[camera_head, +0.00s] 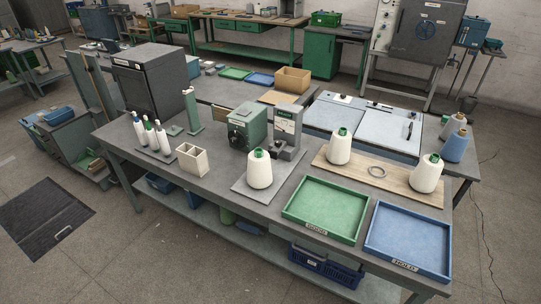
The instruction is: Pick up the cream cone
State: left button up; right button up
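Three cream-coloured cones with green tops stand upright on the workbench. One cream cone (259,172) stands on a grey plate in front of the green winder. A second cream cone (340,149) stands at the left part of a wooden board, and a third cream cone (427,176) stands at its right end. They look alike, and I cannot tell which one the task names. Neither of my grippers is in view.
A green tray (326,239) and a blue tray (408,265) lie at the front right. A green machine (247,127) stands behind the first cone. A ring (377,171) lies on the wooden board (362,178). Slim white bobbins (152,137) and an open box (192,160) stand left.

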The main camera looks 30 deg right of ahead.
aim_at(259, 176)
jog(key=i+l+z, duration=0.15)
jog(key=i, duration=0.4)
jog(key=i+l+z, duration=0.2)
jog(key=i, duration=0.35)
jog(key=j, duration=0.1)
